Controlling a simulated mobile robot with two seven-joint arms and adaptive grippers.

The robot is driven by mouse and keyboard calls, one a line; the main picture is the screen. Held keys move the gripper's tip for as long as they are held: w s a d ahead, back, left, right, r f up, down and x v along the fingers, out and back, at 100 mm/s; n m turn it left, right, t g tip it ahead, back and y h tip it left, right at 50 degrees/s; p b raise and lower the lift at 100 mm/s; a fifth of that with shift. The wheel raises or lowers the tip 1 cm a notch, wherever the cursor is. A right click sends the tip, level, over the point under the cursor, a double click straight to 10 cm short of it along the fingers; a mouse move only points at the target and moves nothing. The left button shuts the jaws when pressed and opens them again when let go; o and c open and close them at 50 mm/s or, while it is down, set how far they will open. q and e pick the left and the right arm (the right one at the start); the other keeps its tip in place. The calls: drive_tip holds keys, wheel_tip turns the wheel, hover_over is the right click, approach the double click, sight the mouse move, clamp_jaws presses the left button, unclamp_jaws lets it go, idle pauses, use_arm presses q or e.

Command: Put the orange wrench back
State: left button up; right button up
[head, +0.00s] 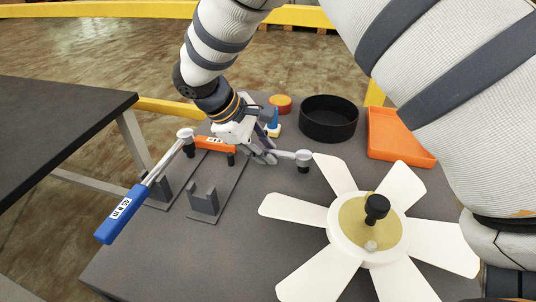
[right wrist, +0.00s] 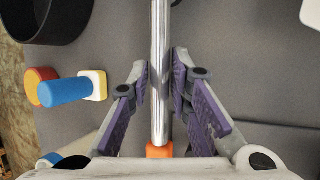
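The orange wrench (head: 213,143) lies crosswise over the far end of a dark holder (head: 217,192), its handle to the left and its socket head (head: 303,158) to the right. My right gripper (head: 264,152) has its fingers on both sides of the metal shaft. In the right wrist view, the purple-padded fingertips (right wrist: 161,78) close on the shaft, with the orange handle end (right wrist: 160,150) just below. The blue wrench (head: 122,215) slants at the left, its handle reaching past the table edge. I cannot tell whether the orange wrench is clear of the holder. My left gripper is not in view.
A white fan-like rotor (head: 368,230) fills the table's right front. A black round bowl (head: 328,120), an orange tray (head: 394,140), an orange disc (head: 281,103) and a small blue-handled piece (head: 273,125) stand at the back. Another dark table (head: 55,125) is at the left.

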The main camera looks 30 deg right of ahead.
drive_tip(key=shift+d, duration=0.1)
clamp_jaws()
